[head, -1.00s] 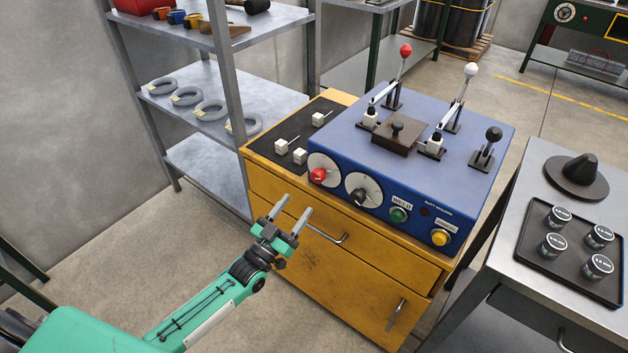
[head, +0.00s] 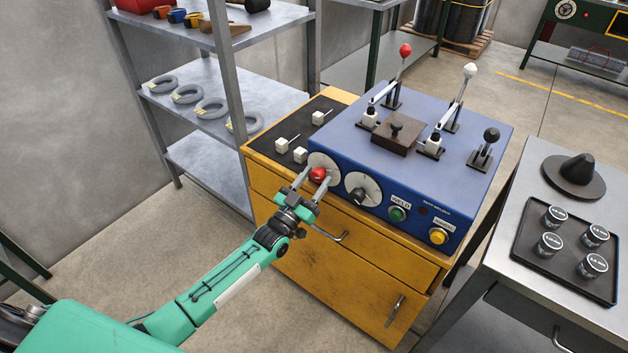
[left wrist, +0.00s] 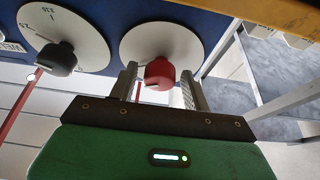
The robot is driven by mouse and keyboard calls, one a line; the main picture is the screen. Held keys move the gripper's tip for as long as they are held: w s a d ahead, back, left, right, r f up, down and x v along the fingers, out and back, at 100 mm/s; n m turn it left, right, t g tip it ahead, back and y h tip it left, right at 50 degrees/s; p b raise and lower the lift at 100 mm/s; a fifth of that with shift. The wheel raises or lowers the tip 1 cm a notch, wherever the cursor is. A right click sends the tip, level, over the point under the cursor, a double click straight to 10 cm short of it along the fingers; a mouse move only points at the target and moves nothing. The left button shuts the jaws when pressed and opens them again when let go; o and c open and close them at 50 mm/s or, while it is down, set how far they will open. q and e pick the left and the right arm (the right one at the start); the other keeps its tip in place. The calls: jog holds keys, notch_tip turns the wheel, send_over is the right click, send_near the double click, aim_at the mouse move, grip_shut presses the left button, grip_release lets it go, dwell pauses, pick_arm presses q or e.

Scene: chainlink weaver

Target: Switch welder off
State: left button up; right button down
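The blue butt welder (head: 430,130) sits on a yellow cabinet. On its front are a red knob (head: 318,174) on a white dial, a black knob (head: 359,195) on a second dial, a green button (head: 397,214) and a yellow button (head: 438,236). My left gripper (head: 316,178) is open at the red knob. In the left wrist view, the red knob (left wrist: 159,73) lies between its two fingers (left wrist: 160,88), with a visible gap at least on the right side. The black knob (left wrist: 56,58) is left of them. My right gripper is not in view.
The yellow cabinet (head: 345,280) has drawer handles below the welder. A grey shelf (head: 200,125) with rings stands to the left. A metal table (head: 540,290) with a black tray of small jars stands to the right.

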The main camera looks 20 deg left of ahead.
pick_arm(q)
jog(key=c, duration=0.7)
